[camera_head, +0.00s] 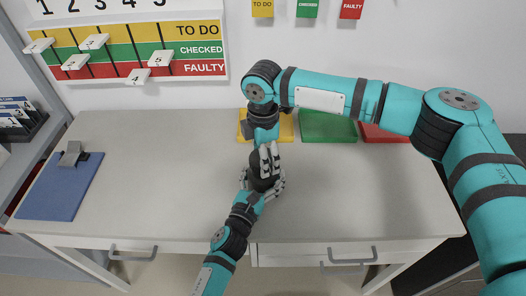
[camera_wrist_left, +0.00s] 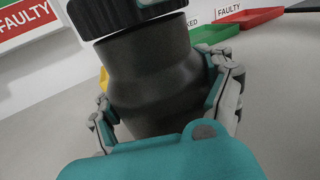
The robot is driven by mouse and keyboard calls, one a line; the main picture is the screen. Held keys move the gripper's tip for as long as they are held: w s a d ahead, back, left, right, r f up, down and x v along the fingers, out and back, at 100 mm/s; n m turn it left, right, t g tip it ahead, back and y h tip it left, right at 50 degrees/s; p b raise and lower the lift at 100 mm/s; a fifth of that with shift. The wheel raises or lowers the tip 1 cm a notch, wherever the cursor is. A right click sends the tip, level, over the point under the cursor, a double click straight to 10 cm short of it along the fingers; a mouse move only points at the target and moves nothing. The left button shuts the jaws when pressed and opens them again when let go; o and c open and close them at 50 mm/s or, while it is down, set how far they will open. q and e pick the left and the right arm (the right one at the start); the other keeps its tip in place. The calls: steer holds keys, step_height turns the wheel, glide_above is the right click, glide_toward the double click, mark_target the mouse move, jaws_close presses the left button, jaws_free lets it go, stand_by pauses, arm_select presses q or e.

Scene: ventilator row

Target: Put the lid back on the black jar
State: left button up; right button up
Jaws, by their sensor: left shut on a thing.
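The black jar (camera_head: 257,168) is at the middle of the table, between my two grippers, and mostly hidden by them in the head view. Its dark body (camera_wrist_left: 150,75) fills the middle of the left wrist view. My left gripper (camera_head: 265,185) is shut on the jar, its fingers on both sides of the body.
Behind the jar stand yellow (camera_head: 287,127), green (camera_head: 328,127) and red (camera_head: 385,134) trays. A blue clipboard (camera_head: 60,187) lies at the left. The grey tabletop (camera_head: 160,170) is clear between clipboard and jar. A status board (camera_head: 125,50) hangs on the wall.

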steer(key=shift+f, duration=0.25)
steer(key=shift+f, duration=0.55)
stand_by(0.4)
